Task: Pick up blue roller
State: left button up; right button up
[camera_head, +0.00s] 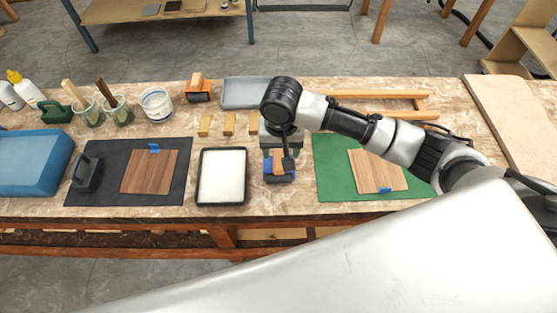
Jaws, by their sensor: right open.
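The blue roller (280,177) sits on the marbled workbench (255,200), just right of the white tray, with an orange-brown part on top. My right gripper (287,158) points down directly over it from above. Its dark fingers are small and partly overlap the roller, and the jaws are open. I cannot tell whether the fingers touch the roller. My left gripper is not in view.
A black-rimmed white tray (222,176) lies left of the roller. A green mat (330,188) with a wood panel (377,170) lies right, a black mat (110,194) with another panel (149,172) left. An orange-topped roller (198,88), a grey tray (244,92) and wooden blocks (228,123) stand behind.

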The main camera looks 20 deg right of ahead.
aim_at(278, 158)
jog(key=f, duration=0.4)
jog(key=shift+a+f+p, duration=0.25)
jog(key=shift+f+p, duration=0.05)
jog(key=shift+f, duration=0.1)
jog(key=shift+w, duration=0.1)
jog(key=c, duration=0.4)
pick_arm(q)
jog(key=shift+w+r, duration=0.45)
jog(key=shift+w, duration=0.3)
pick_arm(e)
jog(key=c, duration=0.7)
jog(key=shift+r, duration=0.55)
notch_tip(278, 158, up, 3)
jog(key=shift+w+f+b, duration=0.1)
jog(key=shift+b, duration=0.25)
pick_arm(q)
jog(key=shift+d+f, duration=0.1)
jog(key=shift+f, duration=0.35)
pick_arm(e)
jog(key=s+d+r, duration=0.3)
jog(key=s+r, duration=0.4)
jog(key=s, duration=0.4)
jog(key=shift+s+d, duration=0.15)
jog(key=shift+d, duration=0.25)
